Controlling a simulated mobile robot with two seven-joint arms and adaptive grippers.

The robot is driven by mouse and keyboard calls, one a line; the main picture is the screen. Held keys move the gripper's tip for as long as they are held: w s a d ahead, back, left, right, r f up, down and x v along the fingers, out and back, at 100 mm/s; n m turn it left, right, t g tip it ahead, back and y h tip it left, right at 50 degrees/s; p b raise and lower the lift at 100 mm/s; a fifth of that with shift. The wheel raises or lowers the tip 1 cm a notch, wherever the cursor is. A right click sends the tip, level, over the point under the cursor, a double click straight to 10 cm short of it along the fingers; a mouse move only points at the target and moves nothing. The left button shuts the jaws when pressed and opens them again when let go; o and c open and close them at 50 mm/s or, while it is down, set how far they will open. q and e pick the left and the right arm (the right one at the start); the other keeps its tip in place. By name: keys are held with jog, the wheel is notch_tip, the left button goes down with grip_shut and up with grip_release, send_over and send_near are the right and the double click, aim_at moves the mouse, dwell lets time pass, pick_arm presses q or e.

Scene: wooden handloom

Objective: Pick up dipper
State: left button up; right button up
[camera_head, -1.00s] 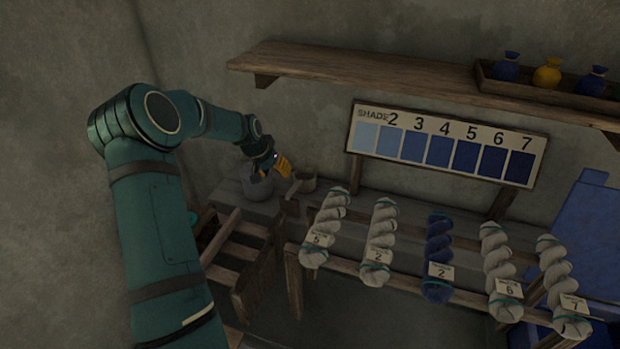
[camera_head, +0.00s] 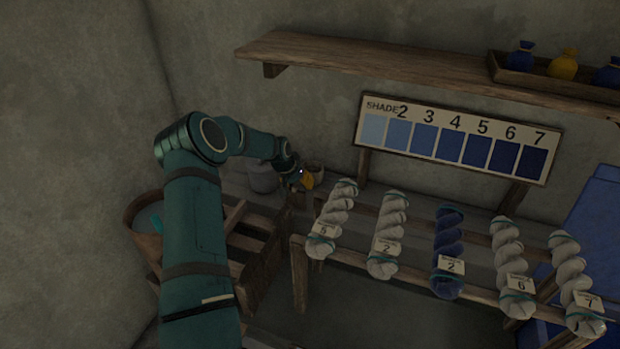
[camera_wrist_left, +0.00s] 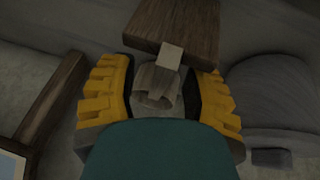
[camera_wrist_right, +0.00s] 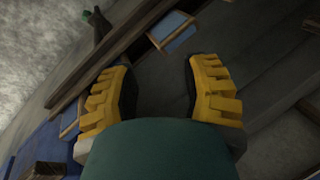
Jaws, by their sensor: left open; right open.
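The dipper (camera_wrist_left: 157,88) appears in the left wrist view as a small brownish wooden piece between the fingers of my left gripper (camera_wrist_left: 160,92). A paler block and a dark wooden slab lie just beyond it. In the head view, my left gripper (camera_head: 304,178) is at the back bench, left of the skeins, and mostly hides the dipper. The left fingers are open on either side of the piece; contact is not clear. My right gripper (camera_wrist_right: 160,85) is open and empty in its wrist view and outside the head view.
A grey pot (camera_head: 263,178) stands just left of my left gripper. Several skeins, one blue (camera_head: 448,250), hang on a wooden rack at right. A shade board (camera_head: 455,138) and shelf (camera_head: 380,68) are behind. A wooden bucket (camera_head: 143,222) is at left.

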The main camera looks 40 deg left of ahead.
pick_arm(q)
jog(key=shift+w+f, duration=0.1)
jog(key=shift+f, duration=0.1)
grip_shut()
